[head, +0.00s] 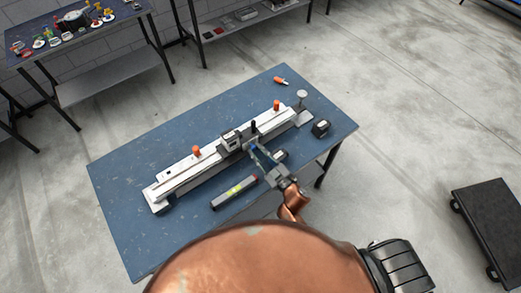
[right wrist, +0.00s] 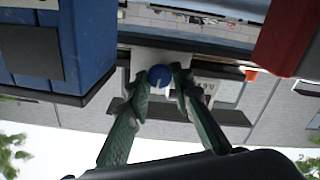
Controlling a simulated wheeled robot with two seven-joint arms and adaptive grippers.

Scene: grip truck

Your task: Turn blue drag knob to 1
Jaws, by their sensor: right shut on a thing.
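The blue drag knob (right wrist: 159,76) is round with a pale pointer mark that points down in the right wrist view. It sits on the front of a grey and white carriage (head: 231,140) on a long white rail device (head: 180,182) on the blue table. My right gripper (right wrist: 161,80) is shut on the knob, with one dark green finger at each side of it. In the head view my right gripper (head: 254,150) reaches the carriage from the front and mostly hides the knob. I cannot read the scale numbers. My left gripper is not in view.
A grey bar with a yellow-green label (head: 234,190) lies in front of the rail. A black boxy item (head: 321,128) and an orange-handled item (head: 281,81) lie at the table's right part. The front left of the blue table (head: 125,225) is clear.

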